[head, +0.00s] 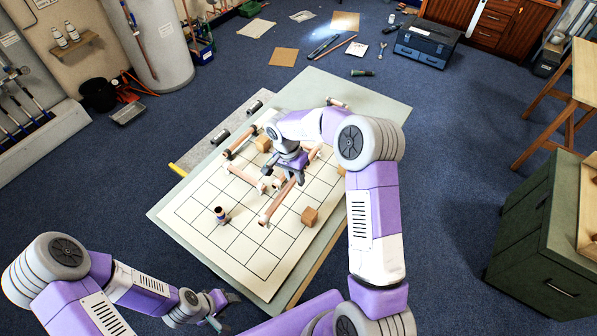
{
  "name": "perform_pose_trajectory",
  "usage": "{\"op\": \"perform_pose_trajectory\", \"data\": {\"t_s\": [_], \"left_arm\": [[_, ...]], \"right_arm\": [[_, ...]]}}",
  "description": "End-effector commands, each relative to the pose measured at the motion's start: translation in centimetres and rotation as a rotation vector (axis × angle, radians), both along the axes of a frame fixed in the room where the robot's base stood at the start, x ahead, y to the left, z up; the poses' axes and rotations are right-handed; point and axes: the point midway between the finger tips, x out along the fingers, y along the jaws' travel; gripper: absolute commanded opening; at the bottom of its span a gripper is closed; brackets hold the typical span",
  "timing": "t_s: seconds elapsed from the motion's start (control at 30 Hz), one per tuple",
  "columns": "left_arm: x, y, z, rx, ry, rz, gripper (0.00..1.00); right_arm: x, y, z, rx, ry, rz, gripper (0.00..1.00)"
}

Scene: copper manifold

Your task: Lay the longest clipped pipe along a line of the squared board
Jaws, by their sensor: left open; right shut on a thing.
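The squared board (190,210) is a cream sheet with black grid lines, on a grey-green table top (375,108). My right gripper (291,172) is over it, shut on a long copper pipe (272,207) that slants across the squares; I cannot tell whether the pipe touches the board. Another copper pipe (241,174) lies on the board to its left, near pale fittings (264,186). A copper pipe (241,143) sits between dark clips at the board's upper left edge. My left gripper (222,303) is open and empty, low at the left, off the board. My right arm hides part of the board.
Wooden blocks (309,216) stand on the board, one more (263,144) near the clips. A short dark-topped copper piece (221,215) stands at the board's left. Empty-looking dark clips (218,138) line a grey strip. The board's near squares are clear.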

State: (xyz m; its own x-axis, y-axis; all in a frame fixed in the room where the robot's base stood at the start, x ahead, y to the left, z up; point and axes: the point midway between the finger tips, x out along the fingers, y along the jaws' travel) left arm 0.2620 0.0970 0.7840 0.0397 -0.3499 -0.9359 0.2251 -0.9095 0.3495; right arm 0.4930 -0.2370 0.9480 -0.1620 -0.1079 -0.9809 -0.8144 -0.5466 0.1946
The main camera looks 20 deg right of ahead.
Motion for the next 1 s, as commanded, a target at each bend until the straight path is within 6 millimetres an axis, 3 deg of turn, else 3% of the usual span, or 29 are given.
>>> {"op": "perform_pose_trajectory", "data": {"t_s": [0.1, 0.37, 1.0], "left_arm": [[0.0, 0.0, 0.1, 0.000, 0.000, 0.000, 0.57], [0.0, 0.0, -0.5, 0.000, 0.000, 0.000, 0.57], [0.0, 0.0, -4.4, 0.000, 0.000, 0.000, 0.57]], "right_arm": [[0.3, -1.1, 0.1, 0.000, 0.000, -0.054, 0.00], [0.3, -1.2, -0.9, 0.000, 0.001, -0.061, 0.00], [0.3, -1.2, -7.1, 0.000, 0.000, -0.058, 0.00]]}}
